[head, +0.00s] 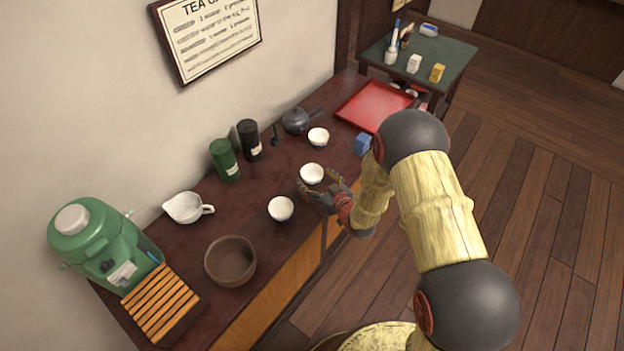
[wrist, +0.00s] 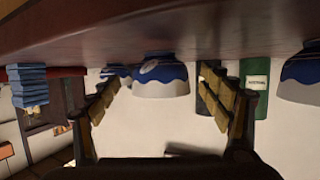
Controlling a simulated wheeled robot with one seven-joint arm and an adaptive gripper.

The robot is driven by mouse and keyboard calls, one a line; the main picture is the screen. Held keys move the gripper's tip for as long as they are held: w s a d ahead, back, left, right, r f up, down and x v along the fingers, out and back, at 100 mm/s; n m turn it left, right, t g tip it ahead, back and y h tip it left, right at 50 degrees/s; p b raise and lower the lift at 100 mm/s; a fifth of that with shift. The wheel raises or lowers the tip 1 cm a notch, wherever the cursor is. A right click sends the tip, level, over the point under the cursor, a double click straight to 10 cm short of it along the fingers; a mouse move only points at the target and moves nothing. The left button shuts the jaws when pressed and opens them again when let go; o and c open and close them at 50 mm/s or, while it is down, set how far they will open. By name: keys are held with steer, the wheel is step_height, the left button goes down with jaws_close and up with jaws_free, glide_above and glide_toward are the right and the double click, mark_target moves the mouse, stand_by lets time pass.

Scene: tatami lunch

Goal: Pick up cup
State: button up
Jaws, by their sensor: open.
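Three small white cups stand on the dark red counter (head: 185,240): a near one (head: 281,208), a middle one (head: 312,172) and a far one (head: 318,136). My gripper (head: 320,184) is open and empty, low over the counter beside the middle cup. The wrist view is upside down. There the middle cup (wrist: 160,82), white with a wavy blue band, shows ahead between the open fingers (wrist: 160,95). Whether they touch it I cannot tell. Another cup (wrist: 304,78) is at the right edge, and one (wrist: 113,71) is partly hidden behind the left finger.
A green canister (head: 224,160), black canister (head: 249,140) and dark teapot (head: 296,120) stand along the wall. A brown bowl (head: 230,261), white pitcher (head: 184,207) and green dispenser (head: 98,242) are nearer.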

mark_target(312, 177)
steer(key=x, duration=0.3)
steer(key=shift+s+b, duration=0.1)
steer(key=shift+b, duration=0.2)
steer(key=c, duration=1.3)
steer(key=shift+r, duration=0.1)
steer(key=shift+c, duration=0.2)
